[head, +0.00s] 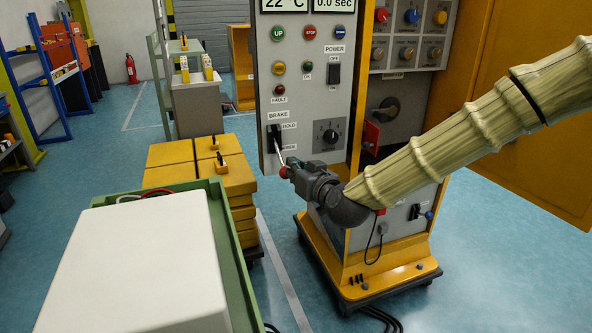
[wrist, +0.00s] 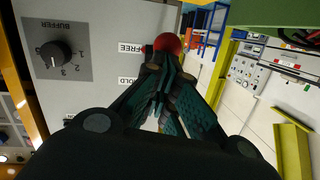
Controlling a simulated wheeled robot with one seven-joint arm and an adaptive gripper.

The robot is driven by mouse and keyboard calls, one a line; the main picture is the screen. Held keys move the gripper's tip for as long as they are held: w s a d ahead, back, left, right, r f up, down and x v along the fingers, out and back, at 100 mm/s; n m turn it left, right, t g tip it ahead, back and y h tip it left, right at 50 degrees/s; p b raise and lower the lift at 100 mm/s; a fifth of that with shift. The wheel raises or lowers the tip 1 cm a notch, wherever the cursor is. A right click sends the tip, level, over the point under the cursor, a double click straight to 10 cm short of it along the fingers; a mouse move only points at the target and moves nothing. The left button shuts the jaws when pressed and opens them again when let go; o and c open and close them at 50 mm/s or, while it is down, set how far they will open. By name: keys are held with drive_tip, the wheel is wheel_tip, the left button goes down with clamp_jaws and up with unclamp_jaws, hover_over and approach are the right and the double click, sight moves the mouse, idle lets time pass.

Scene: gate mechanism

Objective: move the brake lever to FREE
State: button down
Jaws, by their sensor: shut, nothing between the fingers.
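The brake lever has a red ball knob (head: 285,172) on a pale rod and comes out of a black slot (head: 275,137) labelled BRAKE on the grey panel. The rod slopes down, so the knob hangs low, near the lower label. In the wrist view the knob (wrist: 167,42) is beside the FREE label (wrist: 130,48), with the HOLD label (wrist: 127,82) farther from it. My gripper (head: 287,163) is shut and empty at the lever. Its fingertips (wrist: 165,70) are right by the knob and partly cover it; I cannot tell whether they touch. The rod is mostly hidden in the wrist view.
The panel (head: 307,100) also carries buttons, a POWER switch (head: 333,74) and a BUFFER dial (head: 329,136), also seen in the wrist view (wrist: 58,55). Yellow blocks (head: 170,153) stand left of the panel. A green-edged cart with a white box (head: 145,265) fills the front left.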

idle(0.4)
drive_tip(key=r+p+v, duration=0.1)
drive_tip(key=p+v, duration=0.2)
drive_tip(key=v, duration=1)
drive_tip(key=shift+w+d+r, duration=0.15)
drive_tip(key=shift+w+r, duration=0.05)
drive_tip(key=shift+r, duration=0.1)
